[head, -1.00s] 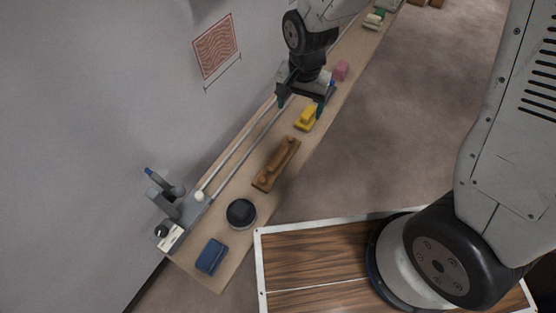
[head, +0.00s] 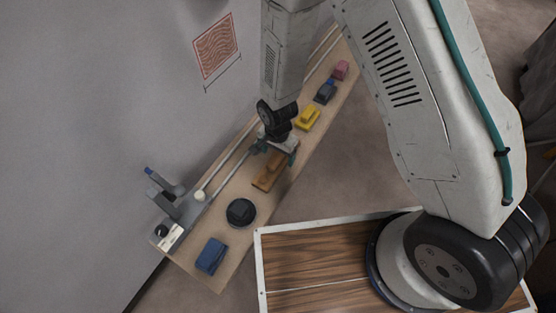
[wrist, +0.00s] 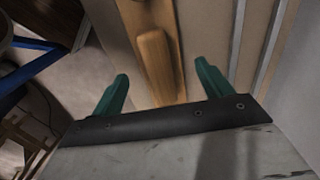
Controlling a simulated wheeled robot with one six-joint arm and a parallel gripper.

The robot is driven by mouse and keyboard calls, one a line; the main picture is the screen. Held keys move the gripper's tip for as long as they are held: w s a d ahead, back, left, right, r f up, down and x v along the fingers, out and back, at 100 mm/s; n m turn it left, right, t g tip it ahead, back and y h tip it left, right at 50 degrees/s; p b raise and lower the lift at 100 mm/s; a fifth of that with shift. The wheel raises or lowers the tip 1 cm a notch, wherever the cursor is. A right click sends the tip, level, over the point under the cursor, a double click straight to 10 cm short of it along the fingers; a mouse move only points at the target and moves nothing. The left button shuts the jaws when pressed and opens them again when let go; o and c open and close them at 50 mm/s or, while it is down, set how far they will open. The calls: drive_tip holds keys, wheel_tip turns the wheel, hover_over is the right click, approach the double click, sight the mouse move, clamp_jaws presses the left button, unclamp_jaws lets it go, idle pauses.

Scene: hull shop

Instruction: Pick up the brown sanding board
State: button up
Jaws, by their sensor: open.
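The brown sanding board (head: 266,179) lies on the long wooden bench, its far end hidden under my gripper in the head view. In the wrist view the board (wrist: 157,60) is a long brown piece with a lighter wooden grip on top. My gripper (head: 274,157) is over the far end of the board. In the wrist view its two green fingers (wrist: 160,82) are open and apart, with the board between and beyond them. Nothing is held. I cannot tell the exact height of the fingers above the board.
A round black item (head: 241,212) and a blue block (head: 211,256) are nearer on the bench. A yellow block (head: 307,117), a grey-blue block (head: 325,92) and a pink block (head: 341,69) lie farther along. Rails (head: 228,163) and a grey fixture (head: 172,208) run along the wall side.

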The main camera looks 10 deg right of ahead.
sight(277, 156)
wheel_tip(277, 156, down, 2)
drive_tip(key=c, duration=1.2)
drive_tip(key=shift+c, duration=0.2)
drive_tip(key=shift+r, duration=0.1)
wheel_tip(277, 156, up, 10)
